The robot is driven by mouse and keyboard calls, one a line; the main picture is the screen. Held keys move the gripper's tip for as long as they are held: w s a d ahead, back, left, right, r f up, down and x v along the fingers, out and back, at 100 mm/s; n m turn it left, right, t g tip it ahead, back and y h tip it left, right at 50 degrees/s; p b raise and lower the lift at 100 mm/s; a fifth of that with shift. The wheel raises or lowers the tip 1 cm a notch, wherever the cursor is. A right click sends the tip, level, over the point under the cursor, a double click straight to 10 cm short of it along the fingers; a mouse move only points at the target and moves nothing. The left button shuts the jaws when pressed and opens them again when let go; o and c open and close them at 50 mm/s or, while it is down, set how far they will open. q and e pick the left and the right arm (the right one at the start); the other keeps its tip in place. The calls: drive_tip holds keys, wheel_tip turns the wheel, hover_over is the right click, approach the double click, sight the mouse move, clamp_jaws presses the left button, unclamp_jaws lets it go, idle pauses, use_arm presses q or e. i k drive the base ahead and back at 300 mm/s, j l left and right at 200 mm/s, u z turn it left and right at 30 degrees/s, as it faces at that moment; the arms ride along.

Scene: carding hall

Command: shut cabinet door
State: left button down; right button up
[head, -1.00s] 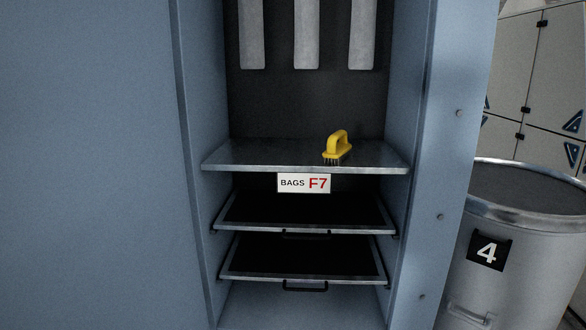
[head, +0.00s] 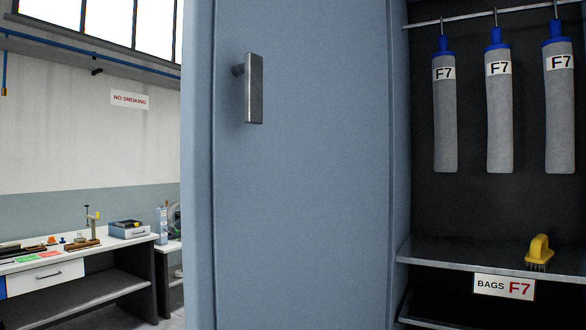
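The blue-grey cabinet door (head: 300,200) fills the middle of the head view. It stands open, to the left of the cabinet's open inside. A grey metal handle (head: 254,88) is mounted upright near the door's upper left. The dark cabinet interior (head: 470,205) is exposed at the right, with a shelf (head: 440,255) across it. Neither of my grippers is in the picture, and nothing touches the door or handle.
Several grey filter bags (head: 499,115) marked F7 hang from a rail in the cabinet. A yellow-handled brush (head: 539,252) stands on the shelf, above a BAGS F7 label (head: 504,287). A workbench (head: 75,258) with tools stands at the far left.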

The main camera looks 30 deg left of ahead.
sight(284, 219)
drive_tip(key=j+z, duration=0.3)
drive_tip(key=j, duration=1.3)
